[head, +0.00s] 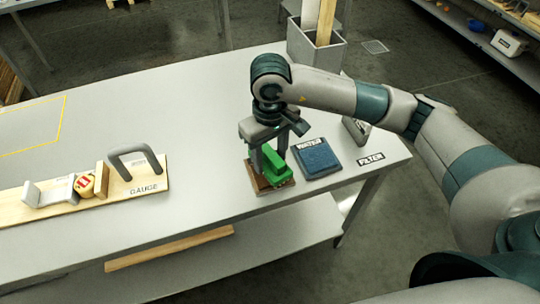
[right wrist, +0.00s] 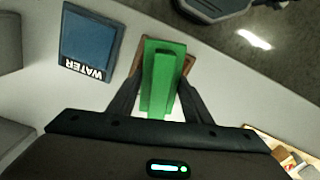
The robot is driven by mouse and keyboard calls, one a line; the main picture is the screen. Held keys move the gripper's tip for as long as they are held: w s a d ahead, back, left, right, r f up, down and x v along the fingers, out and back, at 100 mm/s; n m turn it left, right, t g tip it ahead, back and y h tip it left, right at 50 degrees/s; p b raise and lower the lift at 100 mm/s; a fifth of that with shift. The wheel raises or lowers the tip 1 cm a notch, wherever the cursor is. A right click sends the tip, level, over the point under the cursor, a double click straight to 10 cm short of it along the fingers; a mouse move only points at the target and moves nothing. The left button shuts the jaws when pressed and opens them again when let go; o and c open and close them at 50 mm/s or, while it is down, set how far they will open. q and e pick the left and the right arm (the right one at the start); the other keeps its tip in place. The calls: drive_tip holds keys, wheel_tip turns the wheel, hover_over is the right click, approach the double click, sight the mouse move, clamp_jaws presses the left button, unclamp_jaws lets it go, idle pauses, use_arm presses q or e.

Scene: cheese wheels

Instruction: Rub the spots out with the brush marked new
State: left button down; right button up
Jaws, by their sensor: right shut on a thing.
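My right gripper (head: 268,158) is shut on a green block with a raised ridge (head: 275,174), which looks like a brush. It also shows between the fingers in the right wrist view (right wrist: 162,78). I can read no "new" mark on it. The green brush is at a brown board or holder (head: 261,187) near the table's front edge; I cannot tell whether it rests on it or is just above. No spots and no cheese wheel can be made out. My left gripper is not in view.
A blue pad marked WATER (head: 317,158) lies just right of the brush. A FILTER label (head: 371,159) is near the right edge. A wooden GAUGE board (head: 120,190) with a grey arch stands left. A grey bin (head: 313,49) is behind. The table's middle is clear.

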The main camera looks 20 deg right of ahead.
sight(273, 152)
drive_tip(key=shift+f+b, duration=0.4)
drive_tip(key=shift+b, duration=0.15)
idle(0.5)
drive_tip(key=shift+s+f+b, duration=0.15)
drive_tip(key=shift+f+b, duration=0.05)
drive_tip(key=shift+b, duration=0.6)
idle(3.5)
drive_tip(key=shift+r, duration=0.15)
drive_tip(key=shift+r, duration=0.75)
drive_tip(key=shift+r+p, duration=0.35)
drive_tip(key=shift+r, duration=2.4)
drive_tip(key=shift+d, duration=0.1)
drive_tip(key=shift+d+f, duration=0.1)
drive_tip(key=shift+d, duration=0.15)
drive_tip(key=s+d+f+m, duration=0.2)
drive_tip(key=s+d+m, duration=0.1)
drive_tip(key=s+d, duration=0.1)
drive_tip(key=shift+s+d, duration=0.15)
drive_tip(key=shift+d, duration=0.45)
